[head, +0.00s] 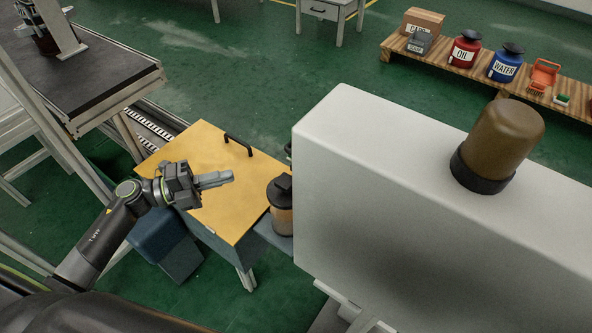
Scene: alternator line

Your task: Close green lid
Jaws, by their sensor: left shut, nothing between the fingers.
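My left gripper (217,180) reaches in from the left with its fingers shut and nothing between them. In the picture it overlaps a flat yellow-orange panel (240,215) with a black handle (238,144) near its far edge. I cannot tell whether the gripper touches the panel. I see no lid that is clearly green. A small dark greenish thing (288,150) shows only in part at the left edge of a white box. My right gripper is not in view.
The large white box (350,180) with a brown capped container (506,135) on top fills the right. A brown jar with a black lid (280,205) stands beside the panel. A dark conveyor (95,75) is at upper left. A wooden shelf (455,68) holds several containers.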

